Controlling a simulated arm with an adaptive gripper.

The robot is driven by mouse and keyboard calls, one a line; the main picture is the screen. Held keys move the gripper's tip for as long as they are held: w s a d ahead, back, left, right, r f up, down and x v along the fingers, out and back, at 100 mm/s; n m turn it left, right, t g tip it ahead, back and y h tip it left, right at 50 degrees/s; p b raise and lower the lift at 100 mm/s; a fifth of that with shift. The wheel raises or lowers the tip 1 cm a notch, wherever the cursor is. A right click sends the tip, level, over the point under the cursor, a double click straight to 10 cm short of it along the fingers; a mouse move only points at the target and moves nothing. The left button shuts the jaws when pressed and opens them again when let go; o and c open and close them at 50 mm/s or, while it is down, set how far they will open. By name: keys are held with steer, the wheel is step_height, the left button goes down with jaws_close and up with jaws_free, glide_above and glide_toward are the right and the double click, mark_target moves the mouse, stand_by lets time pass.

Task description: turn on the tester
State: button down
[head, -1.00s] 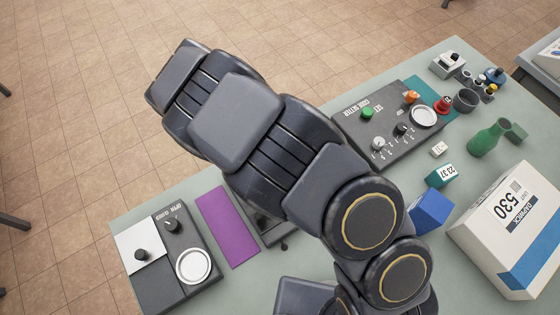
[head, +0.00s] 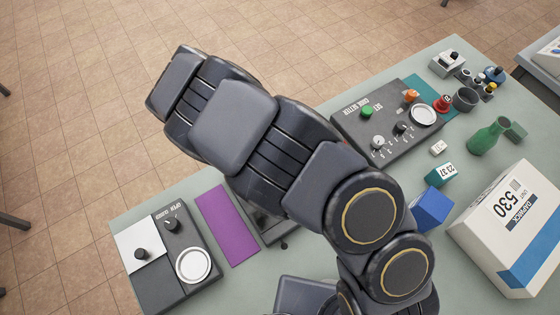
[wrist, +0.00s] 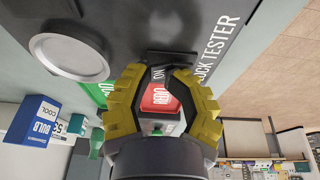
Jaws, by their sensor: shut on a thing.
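In the wrist view, a dark grey panel (wrist: 125,28) carries the white words "LOCK TESTER" and a round silver plate (wrist: 68,57). My gripper (wrist: 160,100) has its two yellow-padded fingers closed around a small red piece (wrist: 160,98) with white lettering, low over the panel. A short black bar (wrist: 172,57) lies just beyond the fingers, beside a small "ON" mark. Whether the red piece is part of the tester I cannot tell. In the head view, my arm hides the gripper and most of a dark device (head: 268,228) beneath it.
In the head view, a code setter panel (head: 385,150) is right of my arm. A purple mat (head: 227,225) and an open/closed panel (head: 180,265) are left. A blue box (head: 432,208), green bottle (head: 487,138) and large white box (head: 515,225) stand right.

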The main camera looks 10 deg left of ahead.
steer(key=shift+w+a+r, duration=0.15)
steer(key=shift+w+a, duration=0.4)
steer(key=shift+a, duration=0.15)
steer(key=shift+w+a+r, duration=0.1)
steer(key=shift+w+r, duration=0.05)
steer(key=shift+r, duration=0.05)
steer(key=v, duration=1.3)
steer(key=shift+w+d, duration=0.35)
steer(key=shift+w, duration=0.1)
steer(key=shift+r, duration=0.1)
steer(key=m+g, duration=0.1)
steer(key=m, duration=0.5)
steer(key=w+m+g, duration=0.1)
steer(key=m+g, duration=0.1)
steer(key=m, duration=0.3)
steer(key=w+r+m+g, duration=0.1)
steer(key=m, duration=0.5)
steer(key=shift+w+d+m+g, duration=0.2)
steer(key=shift+d+m+g, duration=0.1)
steer(key=shift+g, duration=0.1)
